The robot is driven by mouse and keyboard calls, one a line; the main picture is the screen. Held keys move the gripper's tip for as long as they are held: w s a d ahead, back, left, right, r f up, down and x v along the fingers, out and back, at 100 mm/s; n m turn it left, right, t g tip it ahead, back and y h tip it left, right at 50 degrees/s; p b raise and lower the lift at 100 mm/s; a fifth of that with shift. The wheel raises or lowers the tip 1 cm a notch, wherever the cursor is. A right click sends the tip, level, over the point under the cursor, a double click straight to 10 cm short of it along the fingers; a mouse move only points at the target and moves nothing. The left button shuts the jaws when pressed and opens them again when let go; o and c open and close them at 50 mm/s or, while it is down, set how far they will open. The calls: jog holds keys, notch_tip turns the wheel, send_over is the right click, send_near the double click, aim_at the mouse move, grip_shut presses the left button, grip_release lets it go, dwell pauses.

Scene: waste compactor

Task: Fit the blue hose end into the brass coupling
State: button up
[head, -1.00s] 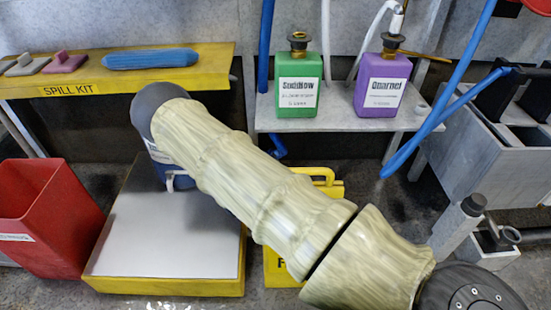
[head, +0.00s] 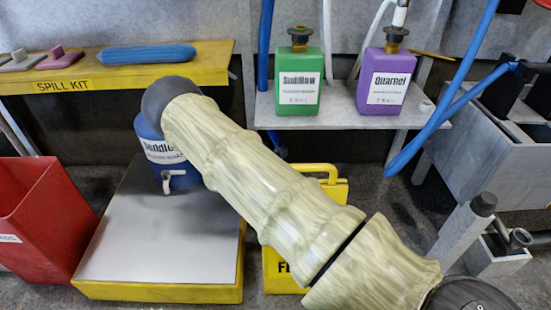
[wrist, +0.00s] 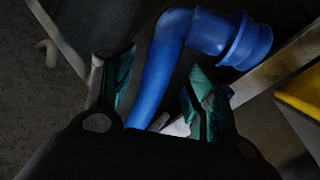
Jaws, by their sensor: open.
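A blue hose end (wrist: 240,42) with a flared collar shows in the wrist view, at the top of a bent blue hose (wrist: 157,80). My gripper (wrist: 163,80) is open, its green-padded fingers to either side of the hose, below the bend. I cannot tell whether either finger touches it. In the head view my gripper is hidden behind my arm. Brass-coloured fittings top the green jug (head: 299,85) and the purple jug (head: 384,82); I cannot tell which is the coupling. One blue hose (head: 265,45) hangs behind the green jug and another (head: 440,110) loops at right.
My pale arm crosses the middle. A blue drum (head: 163,153) stands on a yellow-edged platform (head: 150,240). A red bin (head: 45,215), a yellow floor sign (head: 280,270), the spill kit shelf (head: 150,75) and a grey cabinet (head: 490,160) surround it.

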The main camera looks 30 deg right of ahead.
jog(key=shift+b+x, duration=0.45)
jog(key=shift+x, duration=0.75)
grip_shut()
